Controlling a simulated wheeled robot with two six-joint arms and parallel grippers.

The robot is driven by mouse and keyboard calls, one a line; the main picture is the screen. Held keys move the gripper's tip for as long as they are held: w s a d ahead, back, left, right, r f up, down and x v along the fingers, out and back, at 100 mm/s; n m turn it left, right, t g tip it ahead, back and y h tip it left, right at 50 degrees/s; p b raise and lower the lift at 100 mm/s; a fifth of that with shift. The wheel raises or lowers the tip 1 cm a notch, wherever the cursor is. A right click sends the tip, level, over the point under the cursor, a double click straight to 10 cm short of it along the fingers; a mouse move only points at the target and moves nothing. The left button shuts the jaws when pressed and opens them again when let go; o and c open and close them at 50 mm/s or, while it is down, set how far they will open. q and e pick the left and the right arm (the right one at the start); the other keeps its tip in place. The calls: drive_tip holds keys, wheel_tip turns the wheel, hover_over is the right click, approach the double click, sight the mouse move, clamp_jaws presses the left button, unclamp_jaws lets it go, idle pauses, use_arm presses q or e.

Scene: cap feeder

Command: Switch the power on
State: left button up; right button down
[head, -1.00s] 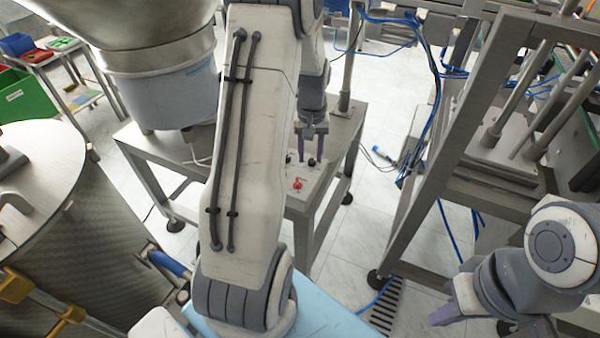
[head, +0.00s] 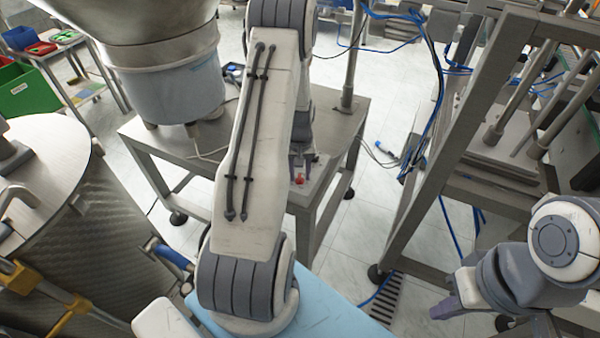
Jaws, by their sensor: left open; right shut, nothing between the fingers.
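A light control box (head: 314,188) with a red knob (head: 299,179) sits at the front corner of the steel table. My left arm reaches over the table from below. My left gripper (head: 302,168) is at the box, its purple fingers apart and pointing down close behind the red knob. Whether they touch the knob cannot be told. The black knobs on the box are hidden behind my arm and gripper. My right gripper (head: 445,311) is at the lower right, shut and empty, away from the box.
The steel table (head: 345,125) carries a feeder bowl with a blue-grey drum (head: 175,85). A metal frame (head: 455,130) with blue hoses stands to the right. A large steel drum (head: 90,235) stands at the left.

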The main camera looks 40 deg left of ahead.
use_arm(q)
clamp_jaws()
drive_tip(key=shift+m, duration=0.4)
drive_tip(key=m, duration=0.4)
drive_tip(key=shift+m, duration=0.4)
drive_tip(key=m, duration=0.6)
idle(0.5)
unclamp_jaws()
